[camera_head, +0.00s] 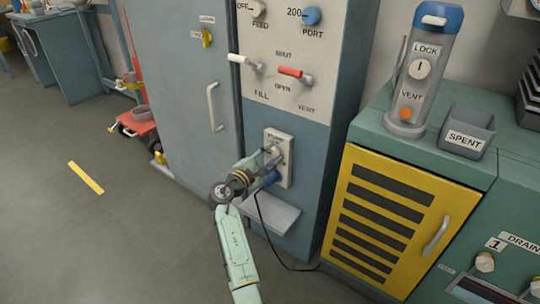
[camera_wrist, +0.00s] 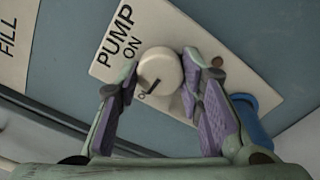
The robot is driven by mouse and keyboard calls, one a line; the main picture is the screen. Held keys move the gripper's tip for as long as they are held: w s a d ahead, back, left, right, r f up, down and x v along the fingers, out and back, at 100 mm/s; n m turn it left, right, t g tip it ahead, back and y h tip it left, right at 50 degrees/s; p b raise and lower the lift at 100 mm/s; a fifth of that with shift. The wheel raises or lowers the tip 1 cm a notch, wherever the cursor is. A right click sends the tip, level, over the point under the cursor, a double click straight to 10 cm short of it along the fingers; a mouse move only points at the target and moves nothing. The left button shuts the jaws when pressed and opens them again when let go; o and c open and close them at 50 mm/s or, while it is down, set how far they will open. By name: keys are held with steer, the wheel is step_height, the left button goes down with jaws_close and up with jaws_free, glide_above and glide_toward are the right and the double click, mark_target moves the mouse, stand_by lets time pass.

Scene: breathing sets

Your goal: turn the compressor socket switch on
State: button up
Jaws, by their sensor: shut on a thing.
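The socket plate (camera_head: 288,172), marked PUMP, is on the front of the blue-grey panel. It shows tilted in the wrist view (camera_wrist: 108,68), with PUMP and ON printed on it. Its switch is a round cream knob (camera_wrist: 160,70) with a dark pointer line. The line lies on the side towards a small O mark, away from the ON lettering. My gripper (camera_wrist: 162,72) has its purple-padded fingers on both sides of the knob, shut on it. In the head view my gripper (camera_head: 266,164) partly covers the plate. A blue plug (camera_head: 271,179) sits just below the knob.
The blue plug (camera_wrist: 252,120) is close beside my right finger in the wrist view. A small shelf (camera_head: 270,212) juts out below the plate, and a black cable (camera_head: 268,238) hangs past it. A yellow-doored cabinet (camera_head: 455,205) stands to the right. The floor at left is mostly clear.

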steer(key=shift+f+m+b, duration=0.1)
steer(key=shift+m+b, duration=0.3)
steer(key=shift+b, duration=0.05)
steer(key=shift+c, duration=0.5)
steer(key=m+b, duration=0.2)
steer(key=b, duration=0.1)
steer(key=shift+f+m, duration=0.15)
steer(key=shift+m, duration=0.25)
steer(key=m+b, duration=1.1)
steer(key=shift+m, duration=0.3)
steer(key=shift+r+m+b, duration=0.3)
steer(key=shift+m+b, duration=1.05)
steer(key=shift+m, duration=0.05)
steer(key=o, duration=1.2)
steer(key=shift+c, duration=0.2)
